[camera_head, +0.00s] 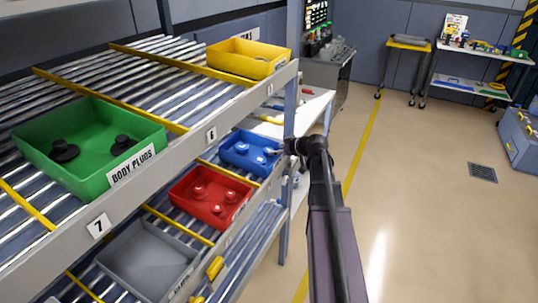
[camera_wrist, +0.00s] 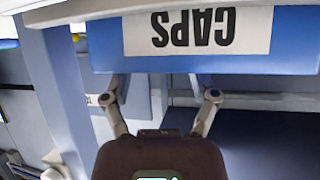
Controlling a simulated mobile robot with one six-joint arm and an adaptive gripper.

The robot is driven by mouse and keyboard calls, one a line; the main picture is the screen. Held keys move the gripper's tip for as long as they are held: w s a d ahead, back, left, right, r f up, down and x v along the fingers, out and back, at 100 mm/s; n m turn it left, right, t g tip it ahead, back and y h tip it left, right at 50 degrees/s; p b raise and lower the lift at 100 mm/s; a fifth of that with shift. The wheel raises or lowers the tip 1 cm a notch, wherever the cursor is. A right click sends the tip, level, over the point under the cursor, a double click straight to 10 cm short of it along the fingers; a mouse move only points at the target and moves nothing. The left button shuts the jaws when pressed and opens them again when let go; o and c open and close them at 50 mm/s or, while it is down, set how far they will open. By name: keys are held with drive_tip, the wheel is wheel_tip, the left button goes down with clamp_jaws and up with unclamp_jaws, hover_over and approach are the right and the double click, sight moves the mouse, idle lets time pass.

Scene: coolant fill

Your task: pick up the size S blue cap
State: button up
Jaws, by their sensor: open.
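A blue bin (camera_head: 266,168) sits on the lower roller shelf in the head view. Small blue shapes that look like caps (camera_head: 241,147) lie inside it. I cannot tell their sizes. My gripper (camera_head: 285,148) is at the right end of this bin, by the shelf post, partly hidden. In the wrist view my gripper (camera_wrist: 162,88) has its two fingers spread apart with nothing between them. The front wall of the blue bin (camera_wrist: 107,37), with an upside-down "CAPS" label, is just beyond the fingertips. No cap shows in the wrist view.
A red bin (camera_head: 177,207) with red parts and a grey bin (camera_head: 112,262) stand beside the blue one. The upper shelf holds a green bin (camera_head: 95,180) and a yellow bin (camera_head: 232,67). A shelf post (camera_head: 291,90) stands near my gripper. Open floor (camera_head: 425,220) is at right.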

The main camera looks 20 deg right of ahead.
drive_tip(key=shift+b+x, duration=0.7)
drive_tip(key=shift+x, duration=1.2)
drive_tip(key=shift+d, duration=0.1)
drive_tip(key=c, duration=0.7)
